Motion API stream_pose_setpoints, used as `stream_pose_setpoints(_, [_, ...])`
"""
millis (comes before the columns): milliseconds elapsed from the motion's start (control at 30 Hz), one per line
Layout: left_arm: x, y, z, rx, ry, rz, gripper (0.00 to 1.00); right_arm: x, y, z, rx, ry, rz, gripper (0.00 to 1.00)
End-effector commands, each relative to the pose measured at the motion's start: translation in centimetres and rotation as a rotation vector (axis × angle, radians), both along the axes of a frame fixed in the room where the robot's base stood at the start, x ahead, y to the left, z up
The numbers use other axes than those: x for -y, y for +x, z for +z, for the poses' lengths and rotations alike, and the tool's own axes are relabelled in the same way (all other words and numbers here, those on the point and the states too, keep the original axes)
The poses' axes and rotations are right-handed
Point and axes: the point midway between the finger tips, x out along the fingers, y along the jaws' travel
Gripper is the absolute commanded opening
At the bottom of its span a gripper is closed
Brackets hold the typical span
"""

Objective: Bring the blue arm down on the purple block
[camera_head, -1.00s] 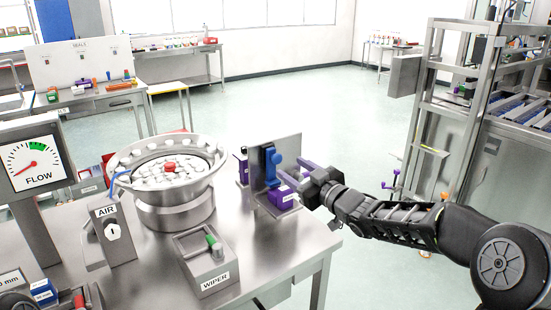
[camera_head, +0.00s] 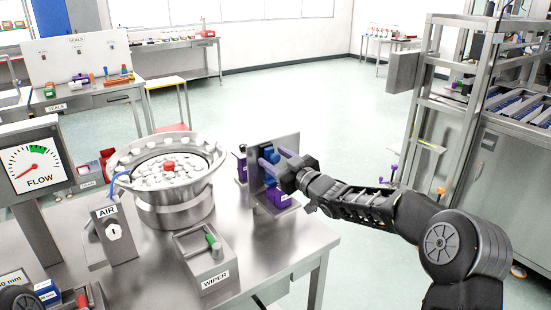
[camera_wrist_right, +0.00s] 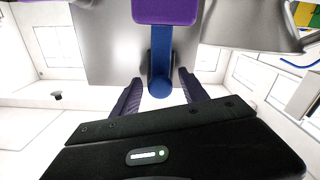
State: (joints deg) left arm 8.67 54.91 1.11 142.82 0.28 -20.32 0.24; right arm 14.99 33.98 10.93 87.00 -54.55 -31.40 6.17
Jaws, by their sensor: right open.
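The blue arm (camera_head: 269,153) stands upright on the front of a grey metal plate (camera_head: 290,147), partly hidden by my gripper. The purple block (camera_head: 279,197) sits below it, at the plate's foot, with a white label. My right gripper (camera_head: 273,161) is open at the upper part of the blue arm. In the right wrist view, the blue arm (camera_wrist_right: 160,50) runs between the two spread fingers (camera_wrist_right: 159,82), its rounded end near them with a gap on each side. The purple block (camera_wrist_right: 165,10) shows at the top edge there. My left gripper is out of view.
A steel bowl (camera_head: 204,178) with white caps and one red cap stands left of the plate. A WIPER box (camera_head: 206,262) and an AIR post (camera_head: 108,238) stand nearer. Bare tabletop (camera_head: 290,240) lies in front of the block.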

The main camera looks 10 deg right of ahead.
Motion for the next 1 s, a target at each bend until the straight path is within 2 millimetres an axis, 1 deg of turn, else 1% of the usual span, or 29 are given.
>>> stream_pose_setpoints(33, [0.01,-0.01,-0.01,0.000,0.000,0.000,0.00,0.00,-0.01,0.01,0.000,0.000,0.000,0.50])
stream_pose_setpoints(67, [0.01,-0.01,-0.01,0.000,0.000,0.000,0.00,0.00,-0.01,0.01,0.000,0.000,0.000,0.48])
stream_pose_setpoints(633, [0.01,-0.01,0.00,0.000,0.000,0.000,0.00,0.03,-0.03,0.02,0.000,-0.001,0.000,0.01])
stream_pose_setpoints(1000, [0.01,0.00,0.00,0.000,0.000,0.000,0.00,0.04,-0.03,0.05,0.001,-0.002,0.000,0.00])
